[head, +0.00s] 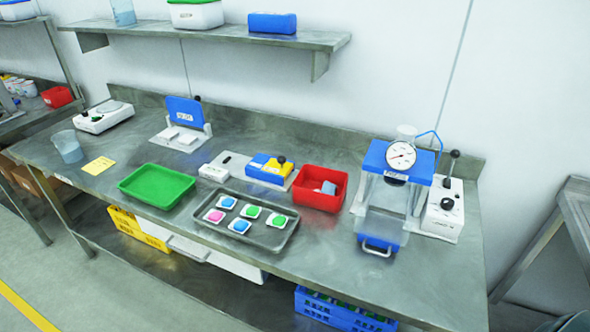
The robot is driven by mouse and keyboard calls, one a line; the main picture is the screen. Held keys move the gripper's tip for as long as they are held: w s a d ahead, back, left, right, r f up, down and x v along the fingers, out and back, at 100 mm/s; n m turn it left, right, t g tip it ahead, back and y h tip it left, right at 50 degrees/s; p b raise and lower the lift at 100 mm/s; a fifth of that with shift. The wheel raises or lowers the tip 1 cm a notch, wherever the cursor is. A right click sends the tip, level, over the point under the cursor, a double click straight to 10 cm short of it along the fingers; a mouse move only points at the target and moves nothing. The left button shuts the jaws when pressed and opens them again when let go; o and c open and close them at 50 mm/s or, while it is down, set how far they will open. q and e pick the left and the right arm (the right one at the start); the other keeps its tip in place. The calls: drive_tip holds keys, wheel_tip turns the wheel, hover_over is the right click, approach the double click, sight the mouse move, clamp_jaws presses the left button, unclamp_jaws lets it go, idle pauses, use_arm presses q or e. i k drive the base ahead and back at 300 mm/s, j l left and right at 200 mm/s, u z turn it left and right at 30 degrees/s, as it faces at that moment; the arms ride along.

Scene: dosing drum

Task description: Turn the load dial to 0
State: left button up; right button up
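A white control box (443,218) stands at the right end of the steel bench. It has a round black knob (447,204) on its front and a black-tipped lever (453,160) standing up behind it. Any marks around the knob are too small to read. Left of the box is a clear-sided machine with a blue top (377,158). A round white gauge (401,155) with a needle sits on top. Which of these is the load dial cannot be told from a label. Neither of my grippers is in view.
A red bin (320,200), a grey tray (264,239) with several coloured packs, a green tray (136,189) and a scale (104,116) stand on the bench (330,270). A shelf (225,35) hangs above. The bench front right of the grey tray is clear.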

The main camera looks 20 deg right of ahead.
sight(447, 204)
drive_tip(key=z, duration=1.5)
